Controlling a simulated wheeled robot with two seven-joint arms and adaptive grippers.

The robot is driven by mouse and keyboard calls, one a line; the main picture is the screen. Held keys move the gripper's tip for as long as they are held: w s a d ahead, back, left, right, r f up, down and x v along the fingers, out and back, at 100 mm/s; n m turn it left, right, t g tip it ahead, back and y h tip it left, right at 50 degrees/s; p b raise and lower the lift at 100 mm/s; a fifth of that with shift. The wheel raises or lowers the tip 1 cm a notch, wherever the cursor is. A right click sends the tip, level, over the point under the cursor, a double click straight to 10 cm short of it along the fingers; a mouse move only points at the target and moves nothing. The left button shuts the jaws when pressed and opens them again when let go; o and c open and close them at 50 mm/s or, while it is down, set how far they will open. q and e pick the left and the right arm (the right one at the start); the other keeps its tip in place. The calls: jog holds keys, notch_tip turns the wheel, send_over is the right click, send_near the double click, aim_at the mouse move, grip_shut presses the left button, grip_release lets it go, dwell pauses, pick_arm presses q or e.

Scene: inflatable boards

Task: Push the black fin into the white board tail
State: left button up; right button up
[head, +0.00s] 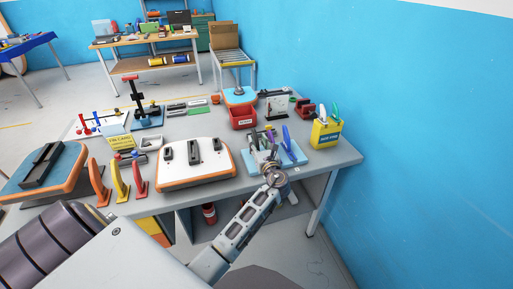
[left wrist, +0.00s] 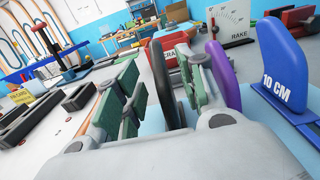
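The black fin (left wrist: 161,82) stands upright in the left wrist view, at the blue fin rack (head: 301,161). My left gripper (head: 268,150) is at the rack. Its green-padded fingers (left wrist: 158,88) are on either side of the black fin, with a visible gap on the left side, so it looks open. The fin's lower part is hidden by the gripper. The white board tail (head: 215,175), with an orange edge and dark fin boxes, lies left of the rack. It shows at the left of the left wrist view (left wrist: 78,122). My right gripper is not in view.
A purple fin (left wrist: 222,75) and a blue fin (left wrist: 283,62) stand close to the right of my gripper. A yellow box (head: 325,134) holds tools at the right. A red crate (head: 243,119) is behind. Red (head: 138,180) and yellow (head: 118,181) upright pieces stand left of the board.

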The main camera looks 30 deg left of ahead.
pick_arm(q)
jog(key=shift+x, duration=1.15)
jog(key=shift+c, duration=0.3)
grip_shut()
